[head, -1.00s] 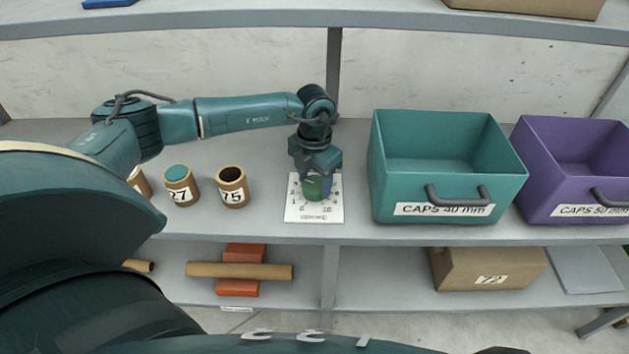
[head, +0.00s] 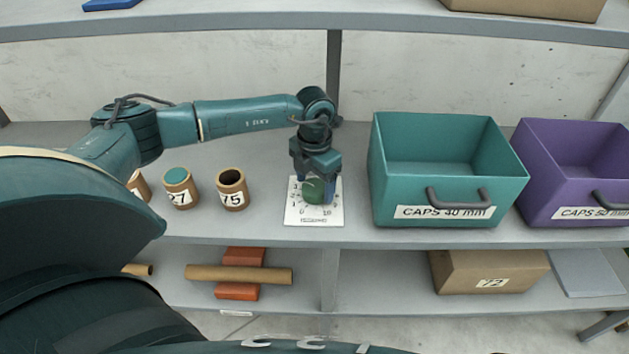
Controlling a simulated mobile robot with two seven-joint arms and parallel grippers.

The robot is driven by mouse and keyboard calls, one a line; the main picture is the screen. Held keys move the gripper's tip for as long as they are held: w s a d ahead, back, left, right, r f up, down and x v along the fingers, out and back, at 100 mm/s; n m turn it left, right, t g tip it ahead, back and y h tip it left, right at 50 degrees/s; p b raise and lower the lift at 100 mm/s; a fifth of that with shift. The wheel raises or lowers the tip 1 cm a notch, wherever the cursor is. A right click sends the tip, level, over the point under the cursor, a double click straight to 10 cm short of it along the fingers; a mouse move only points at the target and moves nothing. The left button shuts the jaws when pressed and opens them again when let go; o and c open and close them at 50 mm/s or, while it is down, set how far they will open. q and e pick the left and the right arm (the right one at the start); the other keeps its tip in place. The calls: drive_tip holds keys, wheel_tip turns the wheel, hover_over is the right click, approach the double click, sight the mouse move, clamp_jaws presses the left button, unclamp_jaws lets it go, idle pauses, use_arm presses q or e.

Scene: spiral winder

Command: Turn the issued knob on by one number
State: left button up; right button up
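The gripper and knob cover part of the dial, so the number the knob points to cannot be read. My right gripper is not in view.
A teal bin (head: 382,205) labelled CAPS 40 mm stands close right of the dial, with a purple bin (head: 585,190) beyond it. Cardboard tubes (head: 232,190) stand to the left. The upper shelf (head: 230,18) crosses above. The lower shelf holds a carton (head: 480,272).

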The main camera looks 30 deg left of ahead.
sight(314, 186)
use_arm(q)
wheel_tip(314, 186, up, 8)
drive_tip(key=shift+f+b, duration=0.25)
drive_tip(key=shift+b, duration=0.05)
idle(0.3)
idle(0.4)
